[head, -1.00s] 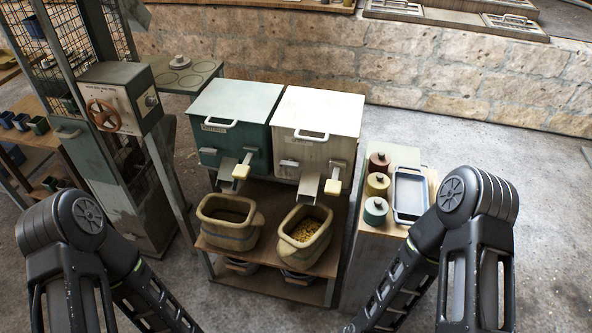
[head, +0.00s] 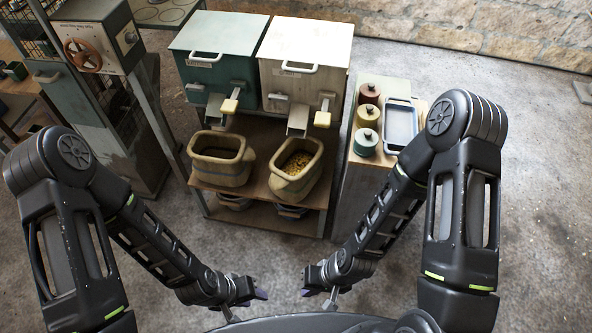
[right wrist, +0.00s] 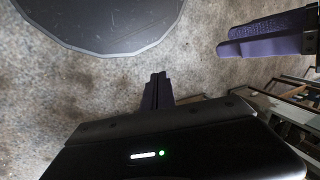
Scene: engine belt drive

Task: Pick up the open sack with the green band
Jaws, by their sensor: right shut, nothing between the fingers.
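Two open tan sacks stand side by side on the wooden shelf below the bins. The left sack (head: 220,172) looks dark and empty inside. The right sack (head: 293,184) holds yellowish pieces. Each has a faint darker band, whose colour I cannot tell for sure. My left gripper (head: 262,294) and my right gripper (head: 305,292) are low in front of my body, well short of the sacks. In the right wrist view the right fingers (right wrist: 158,88) are shut and empty.
A green bin (head: 215,60) and a white bin (head: 305,60) with chutes stand above the sacks. A side cabinet at right holds lidded jars (head: 367,115) and a metal tray (head: 400,125). A frame with a red handwheel (head: 83,55) is at left. The floor in front is clear.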

